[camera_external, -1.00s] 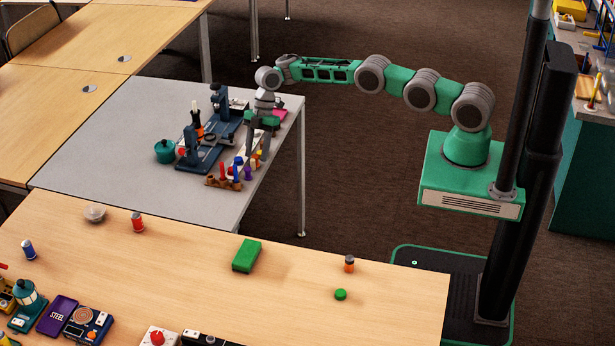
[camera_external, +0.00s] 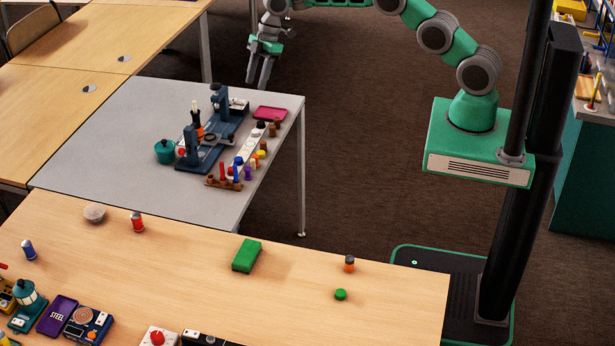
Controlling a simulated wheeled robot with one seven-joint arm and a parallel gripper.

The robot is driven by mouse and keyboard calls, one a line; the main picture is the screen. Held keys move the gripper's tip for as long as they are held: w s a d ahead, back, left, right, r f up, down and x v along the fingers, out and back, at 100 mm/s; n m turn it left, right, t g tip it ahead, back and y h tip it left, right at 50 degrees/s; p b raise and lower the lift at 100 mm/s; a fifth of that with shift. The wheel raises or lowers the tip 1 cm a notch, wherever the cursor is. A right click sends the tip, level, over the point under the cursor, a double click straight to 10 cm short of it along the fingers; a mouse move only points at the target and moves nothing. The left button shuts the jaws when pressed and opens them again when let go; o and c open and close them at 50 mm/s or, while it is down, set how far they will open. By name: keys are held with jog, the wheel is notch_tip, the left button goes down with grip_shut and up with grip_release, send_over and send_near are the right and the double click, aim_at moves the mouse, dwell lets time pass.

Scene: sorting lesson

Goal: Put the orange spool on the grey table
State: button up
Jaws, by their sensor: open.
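My gripper (camera_external: 257,80) is open and empty, fingers pointing down, in the air by the grey table's far edge, apart from all objects.
The grey table holds a dark blue device (camera_external: 197,160), a teal pot (camera_external: 165,151), a pink tray (camera_external: 270,113) and a row of small coloured pieces (camera_external: 237,172). A green block (camera_external: 247,256) lies on the wooden table (camera_external: 200,280). The grey table's left part is clear.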

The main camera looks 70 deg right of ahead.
jog(key=s+a+r+m+t+h, duration=0.15)
jog(key=s+r+m, duration=0.35)
jog(key=s+r, duration=0.95)
jog(key=s+d+f+m+t+h, duration=0.1)
jog(key=s+m, duration=0.5)
jog(key=s, duration=1.5)
jog(key=shift+s+d+f+m+h, duration=0.3)
jog(key=shift+d+f+h, duration=0.1)
jog(key=shift+h, duration=0.15)
